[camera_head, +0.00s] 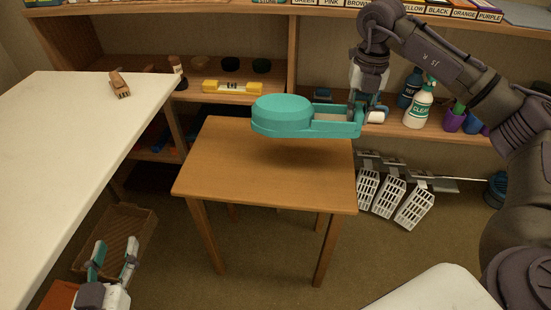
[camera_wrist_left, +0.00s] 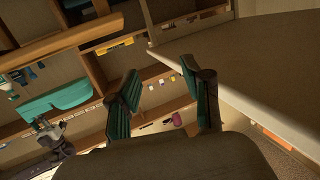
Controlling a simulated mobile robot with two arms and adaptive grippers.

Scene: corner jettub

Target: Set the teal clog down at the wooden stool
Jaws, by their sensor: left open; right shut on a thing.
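The teal clog (camera_head: 283,114) is held above the wooden stool (camera_head: 262,165), over the far part of its square top. A gap seems to lie between clog and seat. My right gripper (camera_head: 362,112) is shut on the clog's right end; its fingers are partly hidden. The clog (camera_wrist_left: 62,98) also shows in the left wrist view. My left gripper (camera_head: 114,258) is open and empty at the lower left, low beside the white table. Its two teal fingers show apart in the left wrist view (camera_wrist_left: 165,100).
A white table (camera_head: 75,150) fills the left, with a small wooden object (camera_head: 119,85) on it. A wicker basket (camera_head: 122,232) stands below. Behind the stool are shelves with a yellow item (camera_head: 232,87) and a cleaner bottle (camera_head: 419,106). White slatted racks (camera_head: 390,196) are right of the stool.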

